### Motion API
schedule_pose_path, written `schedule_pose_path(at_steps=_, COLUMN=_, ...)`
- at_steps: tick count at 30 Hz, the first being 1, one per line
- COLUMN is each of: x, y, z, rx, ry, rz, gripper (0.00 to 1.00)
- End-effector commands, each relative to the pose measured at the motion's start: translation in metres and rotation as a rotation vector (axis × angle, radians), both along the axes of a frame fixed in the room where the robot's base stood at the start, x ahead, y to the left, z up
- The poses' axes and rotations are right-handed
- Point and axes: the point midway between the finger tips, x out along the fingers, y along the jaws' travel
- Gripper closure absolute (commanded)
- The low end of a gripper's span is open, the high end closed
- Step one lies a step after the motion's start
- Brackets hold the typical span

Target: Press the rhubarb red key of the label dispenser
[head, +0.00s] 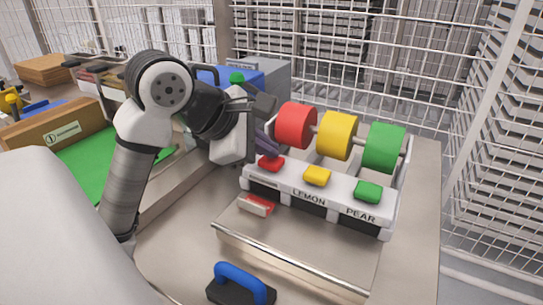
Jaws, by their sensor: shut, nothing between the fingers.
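The label dispenser (331,203) is a white unit on the table, with a red roll (296,126), a yellow roll (338,135) and a green roll (384,148) above it. Its front has a red key (271,163) at left, a yellow key (317,176) in the middle and a green key (368,191) at right. LEMON and PEAR read under the yellow and green keys; the lettering under red is not legible. My gripper (268,148) is shut and empty, with dark purple fingers pointing down just above the red key. I cannot tell whether the tips touch it.
A red and white label (256,205) lies below the dispenser's left slot. A blue-handled black tool (240,284) stands at the front. A wooden box with a green floor (88,157) is at left. Wire mesh fencing rises behind. The table before the dispenser is mostly clear.

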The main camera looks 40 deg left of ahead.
Motion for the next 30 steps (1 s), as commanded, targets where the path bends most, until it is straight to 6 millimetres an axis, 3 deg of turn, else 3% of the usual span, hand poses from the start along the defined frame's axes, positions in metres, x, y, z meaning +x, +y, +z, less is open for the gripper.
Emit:
schedule_pose_path(at_steps=7, x=0.000, y=0.000, z=0.014, rx=0.001, ry=0.001, rz=0.001, gripper=1.00)
schedule_pose_path(at_steps=20, x=0.000, y=0.000, z=0.018, rx=0.000, ry=0.000, rz=0.000, gripper=1.00)
schedule_pose_path(at_steps=30, x=0.000, y=0.000, z=0.050, rx=0.000, ry=-0.001, rz=0.001, gripper=1.00)
